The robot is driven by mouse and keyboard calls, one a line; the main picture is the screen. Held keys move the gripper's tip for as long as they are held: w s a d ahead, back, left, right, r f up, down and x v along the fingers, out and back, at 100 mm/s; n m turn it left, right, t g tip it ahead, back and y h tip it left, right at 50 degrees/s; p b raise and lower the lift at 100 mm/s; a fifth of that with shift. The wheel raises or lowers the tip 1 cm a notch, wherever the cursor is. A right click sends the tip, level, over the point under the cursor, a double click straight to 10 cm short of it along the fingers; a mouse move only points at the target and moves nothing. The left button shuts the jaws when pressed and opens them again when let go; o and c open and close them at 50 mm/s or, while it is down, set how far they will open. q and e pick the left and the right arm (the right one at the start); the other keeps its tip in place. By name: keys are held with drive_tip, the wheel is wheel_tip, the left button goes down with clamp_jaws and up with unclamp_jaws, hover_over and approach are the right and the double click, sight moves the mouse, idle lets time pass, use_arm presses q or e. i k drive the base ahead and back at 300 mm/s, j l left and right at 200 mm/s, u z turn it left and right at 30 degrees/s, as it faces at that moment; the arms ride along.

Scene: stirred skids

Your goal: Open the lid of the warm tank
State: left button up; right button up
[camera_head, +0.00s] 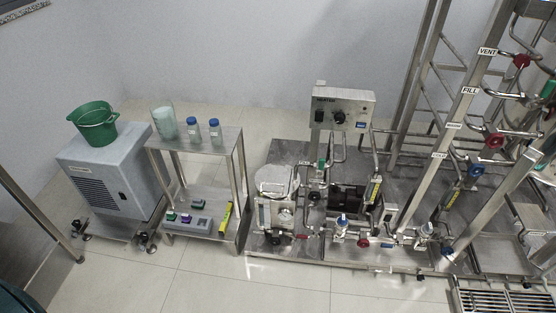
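A squat steel tank (273,213) with a round, pale metal lid (274,180) stands on the left end of the steel skid. It looks like the warm tank, but I cannot read a label on it. The lid appears to lie closed on top. A gauge or window and small fittings show on the tank's front. A control box (343,106) with black knobs stands on a post behind and to the right of it. Neither of my grippers is in view.
A steel cart (201,145) left of the tank holds a translucent beaker (164,122) and two blue-capped bottles. A grey cabinet (112,183) bears a green bucket (94,124). Pipes and valves crowd the skid (300,150) to the right. The front floor (220,285) is clear.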

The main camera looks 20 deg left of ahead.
sight(272, 180)
drive_tip(key=i+l+u, duration=0.2)
drive_tip(key=i, duration=0.3)
drive_tip(key=i+u, duration=0.2)
drive_tip(key=i, duration=0.35)
